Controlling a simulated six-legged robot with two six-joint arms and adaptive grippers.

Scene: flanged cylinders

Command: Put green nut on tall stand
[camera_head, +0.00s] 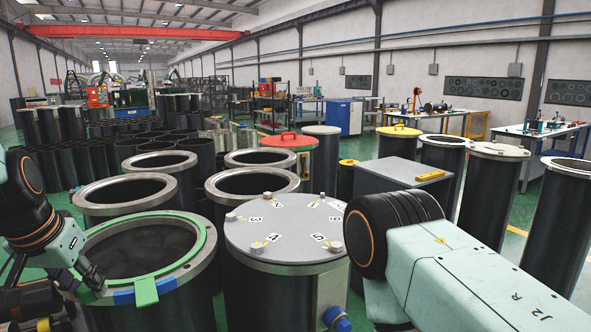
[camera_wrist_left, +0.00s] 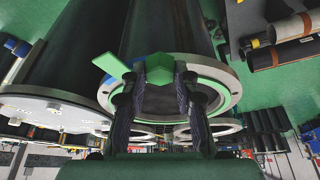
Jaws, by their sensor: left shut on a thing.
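My left gripper (camera_head: 88,283) is at the left rim of a dark flanged cylinder in the head view. In the left wrist view the gripper (camera_wrist_left: 160,85) is shut on a green six-sided nut (camera_wrist_left: 160,67). The nut shows in front of the cylinder's rim; I cannot tell whether it touches it. In the head view I cannot make the nut out apart from the gripper and the green ring (camera_head: 205,235) on that cylinder. Which thing is the tall stand is not clear. My right gripper is out of view; only my right arm shows.
A flanged cylinder with a grey numbered lid (camera_head: 285,228) and several bolts stands right of the ringed one. Open cylinders (camera_head: 125,190) stand behind. A red lid (camera_head: 288,141) and a yellow lid (camera_head: 400,130) are farther back. A grey box (camera_head: 400,175) stands beyond my right arm.

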